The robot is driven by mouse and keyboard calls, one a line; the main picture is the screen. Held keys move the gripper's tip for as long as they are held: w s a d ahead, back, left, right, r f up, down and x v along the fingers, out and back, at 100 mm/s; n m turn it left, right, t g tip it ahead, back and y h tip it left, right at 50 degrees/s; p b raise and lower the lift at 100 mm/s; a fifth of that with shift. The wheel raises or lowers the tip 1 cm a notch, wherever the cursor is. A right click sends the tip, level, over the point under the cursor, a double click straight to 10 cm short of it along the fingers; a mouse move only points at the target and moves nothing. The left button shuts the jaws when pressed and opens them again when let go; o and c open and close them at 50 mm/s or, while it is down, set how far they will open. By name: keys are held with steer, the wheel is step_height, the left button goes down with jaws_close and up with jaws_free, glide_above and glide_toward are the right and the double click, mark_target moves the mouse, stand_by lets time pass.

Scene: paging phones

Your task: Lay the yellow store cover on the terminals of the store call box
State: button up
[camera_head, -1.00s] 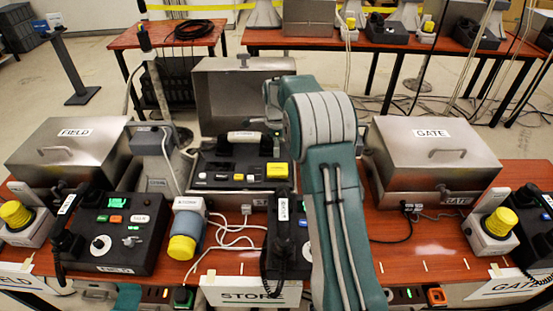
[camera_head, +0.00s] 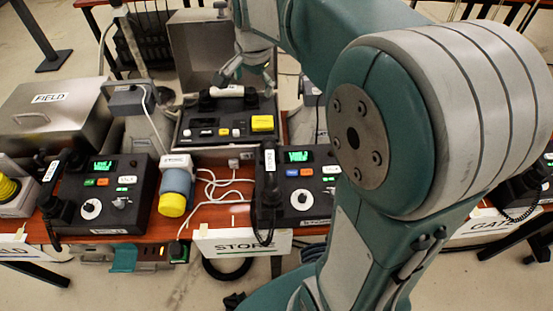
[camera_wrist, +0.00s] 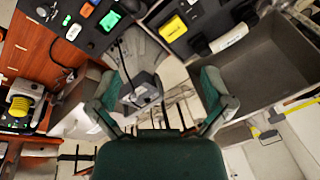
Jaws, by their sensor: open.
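The store call box (camera_head: 180,136) stands open in the middle of the table, its grey metal lid (camera_head: 196,50) raised at the back. The yellow store cover (camera_head: 262,123) lies on the right part of its black panel. It also shows in the wrist view (camera_wrist: 173,28), near the top. My gripper (camera_head: 248,76) is above the back of the box, behind the black-ended handset (camera_head: 227,91), apart from the cover. In the wrist view my gripper (camera_wrist: 158,92) has its fingers spread with nothing held. I cannot make out the terminals.
The closed FIELD box (camera_head: 55,115) stands at the left. White cables (camera_head: 222,185) lie loose on the table. My arm hides much of the right side.

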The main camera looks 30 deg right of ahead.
steer(key=s+a+n+t, duration=0.1)
steer(key=s+a+n, duration=0.1)
steer(key=s+n, duration=0.4)
steer(key=s+a+n+t, duration=0.2)
steer(key=s+n, duration=0.4)
steer(key=s, duration=0.9)
steer(key=shift+s+a+f, duration=0.2)
steer(key=shift+a+f, duration=0.05)
steer(key=shift+a, duration=0.15)
stand_by(0.7)
